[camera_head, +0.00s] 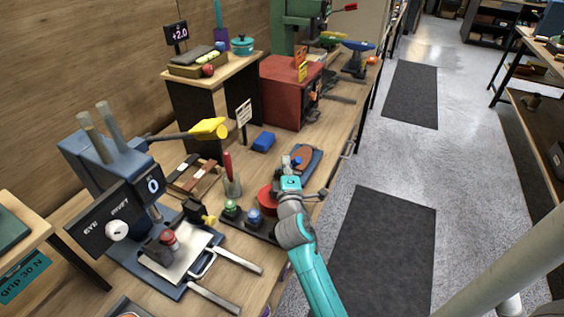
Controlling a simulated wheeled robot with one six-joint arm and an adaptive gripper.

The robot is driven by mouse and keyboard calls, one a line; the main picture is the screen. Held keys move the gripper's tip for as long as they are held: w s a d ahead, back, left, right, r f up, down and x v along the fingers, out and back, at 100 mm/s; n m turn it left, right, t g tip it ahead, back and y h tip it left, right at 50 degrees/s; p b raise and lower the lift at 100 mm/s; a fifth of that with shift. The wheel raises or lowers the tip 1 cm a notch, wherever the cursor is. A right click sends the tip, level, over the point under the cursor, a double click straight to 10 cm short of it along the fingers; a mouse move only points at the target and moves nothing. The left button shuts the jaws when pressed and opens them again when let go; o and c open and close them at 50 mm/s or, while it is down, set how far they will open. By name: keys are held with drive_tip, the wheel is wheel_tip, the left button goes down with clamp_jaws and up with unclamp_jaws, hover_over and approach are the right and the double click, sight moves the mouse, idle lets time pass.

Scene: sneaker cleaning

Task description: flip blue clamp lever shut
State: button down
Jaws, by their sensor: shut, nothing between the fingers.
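My teal arm reaches in from the lower right over the bench. My gripper (291,164) is small in the view, just beyond the teal wrist, and is shut and empty. It is at the near side of a blue tray (314,168) that holds a brown, sneaker-shaped piece (302,154). Small blue and grey parts crowd together by the fingertips. I cannot tell which of them is the blue clamp lever, or whether the lever stands up or lies flat. My wrist hides part of this spot.
A red round part (267,199) and a dark base with a green knob (231,207) and a blue knob (254,215) lie left of my wrist. A blue block (264,141) lies behind. A blue press (88,165) stands at left. The floor aisle at right is clear.

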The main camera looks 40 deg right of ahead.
drive_tip(key=shift+s+d+f, duration=0.25)
drive_tip(key=shift+s+f, duration=0.15)
idle(0.3)
drive_tip(key=shift+r, duration=0.1)
wheel_tip(320, 180, up, 2)
drive_tip(key=w+a, duration=0.3)
drive_tip(key=v, duration=0.4)
drive_tip(key=f+v, duration=0.1)
drive_tip(key=v, duration=0.3)
drive_tip(key=shift+w+a+f, duration=0.1)
drive_tip(key=shift+a+f, duration=0.1)
drive_tip(key=shift+f, duration=0.05)
drive_tip(key=shift+s+a+f, duration=0.15)
drive_tip(key=shift+s+a, duration=0.15)
drive_tip(key=shift+s, duration=0.05)
